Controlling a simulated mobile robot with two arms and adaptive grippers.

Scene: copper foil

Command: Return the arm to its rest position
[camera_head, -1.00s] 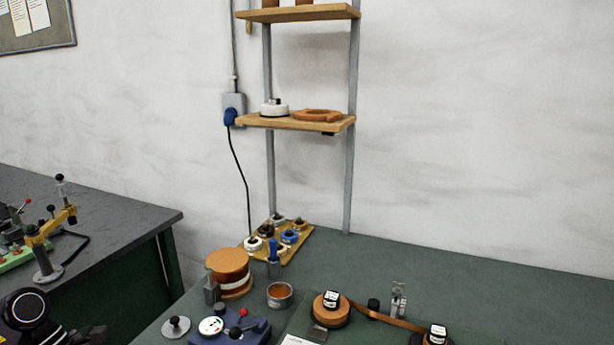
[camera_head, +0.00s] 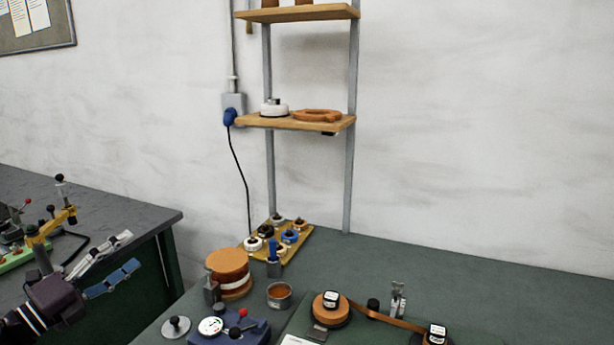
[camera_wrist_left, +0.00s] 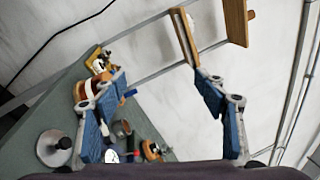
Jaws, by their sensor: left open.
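My left gripper (camera_head: 112,268) is at the lower left of the head view, in front of the gap between the dark side bench and the green bench. Its blue-padded fingers are spread wide and nothing is between them. It also shows in the left wrist view (camera_wrist_left: 165,115), open and empty, with the bench and shelf seen beyond the fingers. It appears apart from the objects on the bench. My right gripper is in neither view.
The green bench (camera_head: 420,262) holds a copper foil roll (camera_head: 229,265), a small tin (camera_head: 279,296), a blue device (camera_head: 240,333) and a copper strip (camera_head: 380,316) between spools. A shelf (camera_head: 295,122) stands behind. The dark bench (camera_head: 120,213) at left carries a yellow-armed tool (camera_head: 50,228).

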